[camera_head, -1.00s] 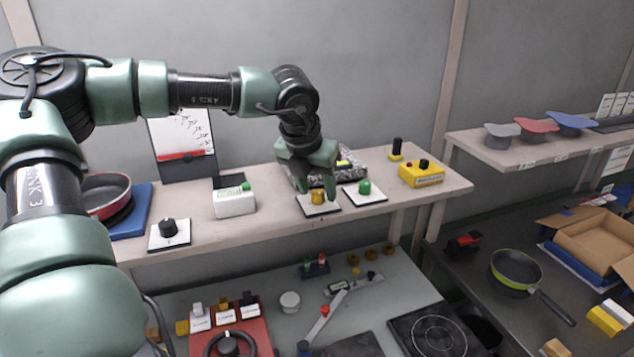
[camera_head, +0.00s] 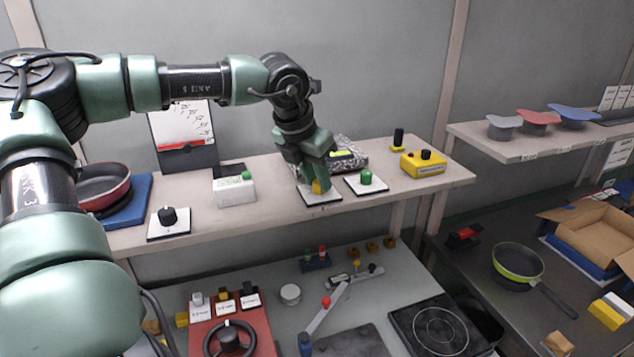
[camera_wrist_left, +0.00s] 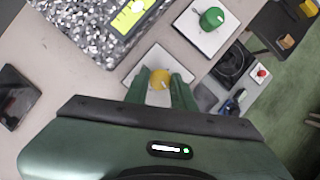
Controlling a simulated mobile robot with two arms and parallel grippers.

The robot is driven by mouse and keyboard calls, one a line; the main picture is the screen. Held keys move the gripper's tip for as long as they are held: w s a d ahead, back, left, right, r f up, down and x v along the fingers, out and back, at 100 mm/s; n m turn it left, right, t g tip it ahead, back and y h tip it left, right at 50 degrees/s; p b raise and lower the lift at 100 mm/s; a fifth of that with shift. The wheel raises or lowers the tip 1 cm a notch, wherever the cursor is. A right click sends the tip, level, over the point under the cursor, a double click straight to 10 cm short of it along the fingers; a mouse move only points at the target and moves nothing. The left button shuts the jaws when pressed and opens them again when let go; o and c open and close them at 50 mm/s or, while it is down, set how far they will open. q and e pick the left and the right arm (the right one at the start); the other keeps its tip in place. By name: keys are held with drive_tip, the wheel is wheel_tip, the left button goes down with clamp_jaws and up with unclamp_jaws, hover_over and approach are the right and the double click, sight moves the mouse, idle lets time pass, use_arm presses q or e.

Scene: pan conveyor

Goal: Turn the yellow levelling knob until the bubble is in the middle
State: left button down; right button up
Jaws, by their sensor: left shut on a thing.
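The yellow knob (camera_head: 318,186) sits on a white square plate (camera_head: 325,199) on the shelf. My left gripper (camera_head: 313,183) comes down over it from above and is shut on the knob; in the left wrist view the knob (camera_wrist_left: 159,79) shows between the two green fingers. A yellow-green level vial (camera_wrist_left: 131,14) lies on the grey speckled block behind the knob, and it shows in the head view (camera_head: 341,154) too. I cannot make out clearly where its bubble is. My right gripper is not in view.
A green knob (camera_head: 366,177) on its own white plate stands close to the right of the yellow one. A white box with a green button (camera_head: 234,191) and a black knob (camera_head: 168,215) are to the left. A yellow box (camera_head: 423,163) is farther right.

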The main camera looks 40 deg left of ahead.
use_arm(q)
drive_tip(key=shift+m, duration=0.3)
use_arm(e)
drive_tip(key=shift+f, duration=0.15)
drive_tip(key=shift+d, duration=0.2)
use_arm(q)
drive_tip(key=c, duration=1.2)
unclamp_jaws()
drive_tip(key=shift+w, duration=0.15)
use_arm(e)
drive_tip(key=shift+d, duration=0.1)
use_arm(q)
drive_tip(key=b+v, duration=0.2)
drive_tip(key=v, duration=0.5)
drive_tip(key=shift+r, duration=0.35)
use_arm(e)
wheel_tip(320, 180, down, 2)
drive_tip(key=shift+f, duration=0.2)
use_arm(q)
drive_tip(key=shift+a, duration=0.1)
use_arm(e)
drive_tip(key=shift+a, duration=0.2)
